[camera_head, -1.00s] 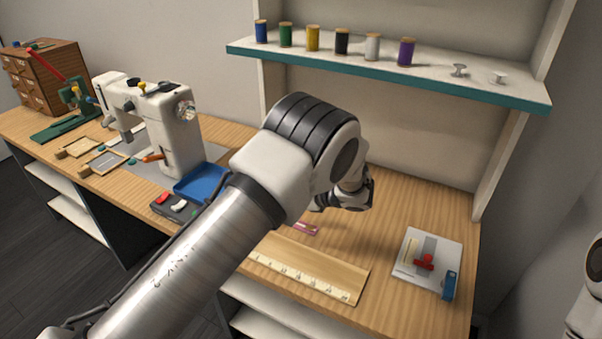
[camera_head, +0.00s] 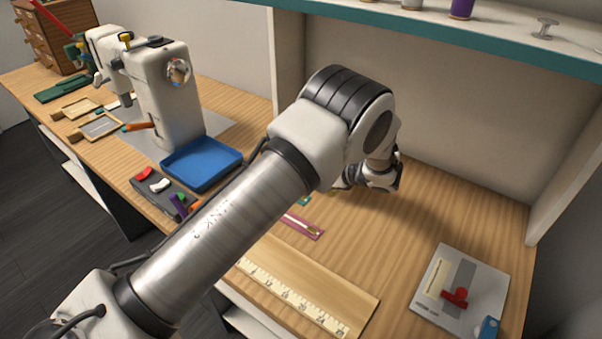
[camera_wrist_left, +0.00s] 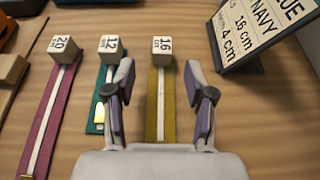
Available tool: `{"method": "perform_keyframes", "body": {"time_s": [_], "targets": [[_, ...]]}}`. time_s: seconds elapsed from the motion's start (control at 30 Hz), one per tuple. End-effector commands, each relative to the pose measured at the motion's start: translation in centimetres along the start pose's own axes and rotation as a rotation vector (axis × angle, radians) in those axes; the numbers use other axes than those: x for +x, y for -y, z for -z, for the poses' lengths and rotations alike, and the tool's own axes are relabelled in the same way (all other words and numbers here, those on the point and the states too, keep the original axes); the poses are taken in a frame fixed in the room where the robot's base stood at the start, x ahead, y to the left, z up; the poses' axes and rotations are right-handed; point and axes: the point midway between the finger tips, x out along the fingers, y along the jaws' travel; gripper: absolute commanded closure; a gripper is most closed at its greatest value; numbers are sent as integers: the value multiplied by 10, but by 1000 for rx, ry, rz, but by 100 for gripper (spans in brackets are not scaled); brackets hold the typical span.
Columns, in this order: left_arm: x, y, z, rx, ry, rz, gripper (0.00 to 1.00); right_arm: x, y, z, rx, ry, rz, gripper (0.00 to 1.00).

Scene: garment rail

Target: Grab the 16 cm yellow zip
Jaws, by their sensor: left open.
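The yellow zip (camera_wrist_left: 154,100) lies on the table in the left wrist view, under a small block (camera_wrist_left: 163,50) marked 16 at its far end. My left gripper (camera_wrist_left: 159,85) is open, with its two fingers on either side of the yellow zip in the picture; nothing is between them that I can see as held. The zip's near part is hidden by the gripper body. In the head view my left gripper (camera_head: 370,178) is above the back of the table, partly hidden by my arm. My right gripper is not in view.
A teal zip (camera_wrist_left: 103,98) with a block marked 12 and a magenta zip (camera_wrist_left: 47,125) with a block marked 20 lie to the left. A dark sign (camera_wrist_left: 260,30) stands at the right. A blue tray (camera_head: 202,160) and wooden ruler (camera_head: 300,290) are on the table.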

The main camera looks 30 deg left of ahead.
Motion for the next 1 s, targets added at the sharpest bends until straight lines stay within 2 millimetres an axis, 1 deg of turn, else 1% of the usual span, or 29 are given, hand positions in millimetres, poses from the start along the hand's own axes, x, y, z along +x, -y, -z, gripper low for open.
{"method": "perform_keyframes", "body": {"time_s": [0.2, 0.27, 0.33, 0.5, 0.53, 0.57, 0.6, 0.67, 1.0], "targets": [[38, 4, -2, 0, -1, -4, 46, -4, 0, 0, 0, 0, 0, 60], [46, 4, -2, 0, 0, -3, 46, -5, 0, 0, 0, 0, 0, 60], [50, 4, -2, -1, 0, -2, 46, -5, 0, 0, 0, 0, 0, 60], [49, 5, -2, -1, 1, -1, 46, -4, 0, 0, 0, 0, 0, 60], [49, 5, -2, -1, 1, -1, 53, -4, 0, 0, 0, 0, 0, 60], [49, 5, -2, -1, 1, -1, 64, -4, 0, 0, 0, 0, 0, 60], [49, 5, -2, -1, 0, -1, 78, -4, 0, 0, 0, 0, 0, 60], [49, 5, -2, 0, 0, -1, 99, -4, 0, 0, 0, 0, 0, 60], [49, 4, -2, 0, 0, -1, 100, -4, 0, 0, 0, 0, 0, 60]]}}
